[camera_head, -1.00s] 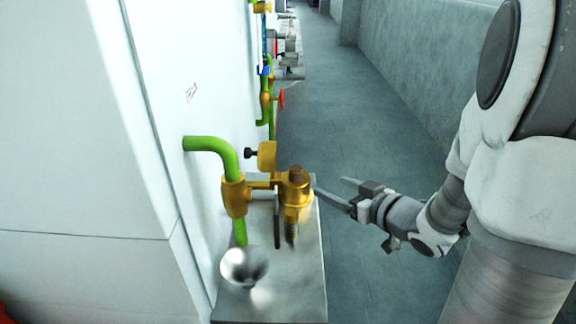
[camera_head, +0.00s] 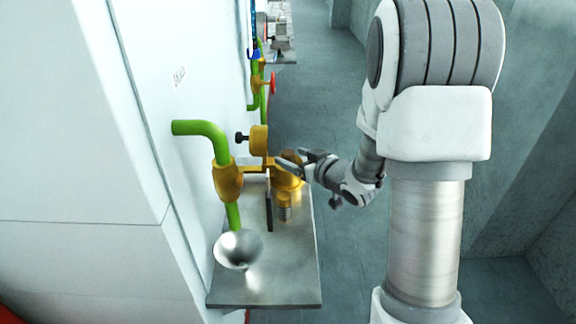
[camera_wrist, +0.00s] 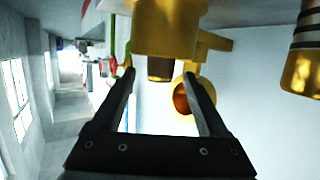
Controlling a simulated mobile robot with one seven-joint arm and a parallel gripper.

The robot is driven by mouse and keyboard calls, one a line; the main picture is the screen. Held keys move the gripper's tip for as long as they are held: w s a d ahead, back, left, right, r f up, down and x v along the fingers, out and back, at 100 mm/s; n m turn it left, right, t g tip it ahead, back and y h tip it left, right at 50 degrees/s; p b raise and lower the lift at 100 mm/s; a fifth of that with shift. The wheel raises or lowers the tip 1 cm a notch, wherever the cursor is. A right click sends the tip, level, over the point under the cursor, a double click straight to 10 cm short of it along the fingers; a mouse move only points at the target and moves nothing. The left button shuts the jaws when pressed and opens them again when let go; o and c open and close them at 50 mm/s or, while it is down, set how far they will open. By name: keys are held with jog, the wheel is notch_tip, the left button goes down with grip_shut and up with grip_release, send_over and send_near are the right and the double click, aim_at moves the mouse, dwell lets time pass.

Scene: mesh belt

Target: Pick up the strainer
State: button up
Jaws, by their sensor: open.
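The task's strainer seems to be the brass-coloured fitting (camera_head: 288,192) with a threaded lower end; no label confirms this. It stands over a grey metal shelf and joins a green pipe through a brass collar. My gripper (camera_head: 289,158) is open at its upper right side, its fingers partly covering its top. In the wrist view the open fingers (camera_wrist: 160,76) reach toward a large brass body (camera_wrist: 168,28) with a brown end between the fingertips. Nothing is clamped; I cannot tell whether a finger touches it.
A shiny metal funnel (camera_head: 238,248) sits at the shelf's left. The green pipe (camera_head: 205,129) comes out of the white wall panel. The shelf (camera_head: 290,275) is bare in front. More pipes and a red handle (camera_head: 273,83) stand behind. The floor right of the shelf is clear.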

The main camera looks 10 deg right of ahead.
jog(key=shift+x, duration=1.5)
grip_shut()
